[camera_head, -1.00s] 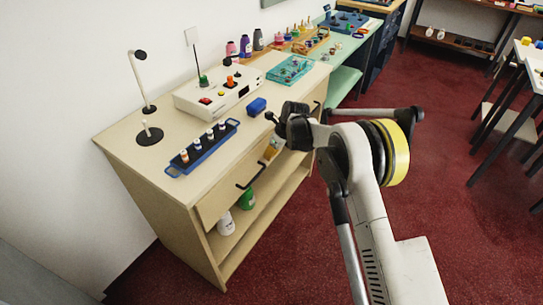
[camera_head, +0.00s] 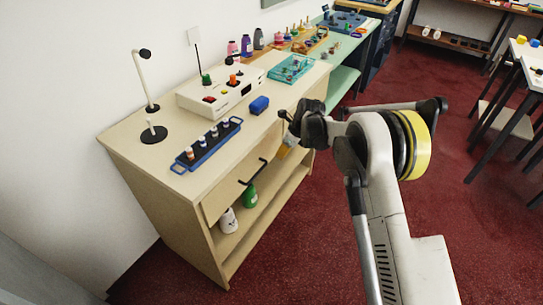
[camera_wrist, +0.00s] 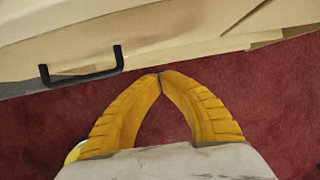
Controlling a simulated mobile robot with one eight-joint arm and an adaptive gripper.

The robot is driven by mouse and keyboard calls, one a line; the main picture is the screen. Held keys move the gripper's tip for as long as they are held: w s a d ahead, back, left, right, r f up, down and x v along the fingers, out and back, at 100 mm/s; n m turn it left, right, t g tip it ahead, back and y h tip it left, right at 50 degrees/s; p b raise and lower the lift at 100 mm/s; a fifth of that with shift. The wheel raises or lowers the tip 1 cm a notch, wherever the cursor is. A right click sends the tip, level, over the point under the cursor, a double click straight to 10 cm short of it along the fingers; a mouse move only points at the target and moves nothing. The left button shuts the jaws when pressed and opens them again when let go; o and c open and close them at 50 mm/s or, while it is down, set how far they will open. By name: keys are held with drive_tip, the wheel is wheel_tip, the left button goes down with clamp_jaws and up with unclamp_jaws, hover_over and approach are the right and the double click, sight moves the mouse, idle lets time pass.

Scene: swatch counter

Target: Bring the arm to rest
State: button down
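My arm reaches out in front of the wooden counter (camera_head: 150,165). My gripper (camera_wrist: 160,76) has two ribbed yellow fingers whose tips meet in the wrist view, with only red floor showing between them. It is shut and holds nothing visible. In the head view a little of the yellow fingers shows beside the counter's front, below my dark wrist, which hides most of them. In the wrist view the fingertips point toward the counter's front edge, and a black drawer handle (camera_wrist: 82,70) is left of them.
On the counter are a blue rack (camera_head: 207,145) with several small bottles, a white control box (camera_head: 220,90), a blue block (camera_head: 259,105), a teal tray (camera_head: 291,69) and a lamp (camera_head: 145,80). Green (camera_head: 250,197) and white (camera_head: 228,220) bottles stand on the shelf below.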

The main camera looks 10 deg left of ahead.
drive_tip(key=s+d+r+n+p, duration=0.1)
drive_tip(key=s+d+r+n, duration=0.1)
drive_tip(key=d+r, duration=0.35)
drive_tip(key=s+d+r+n+t+p, duration=0.1)
drive_tip(key=s+d+r, duration=0.1)
drive_tip(key=r, duration=0.7)
drive_tip(key=s+d+r+n+p, duration=0.1)
drive_tip(key=d+r+n, duration=0.1)
drive_tip(key=d+r, duration=0.35)
drive_tip(key=s+d+r+n+t+h, duration=0.2)
drive_tip(key=s+d+r+n, duration=0.35)
drive_tip(key=s+r, duration=0.4)
drive_tip(key=s+d+n+t+h, duration=0.1)
drive_tip(key=s+d+n, duration=0.4)
drive_tip(key=s, duration=0.6)
drive_tip(key=s+d+n+t+h, duration=0.1)
drive_tip(key=s+d+n, duration=0.5)
drive_tip(key=s, duration=0.6)
drive_tip(key=d, duration=0.2)
drive_tip(key=shift+d+t, duration=0.3)
drive_tip(key=shift+d, duration=0.1)
drive_tip(key=shift+r+n, duration=0.1)
drive_tip(key=shift+n, duration=0.15)
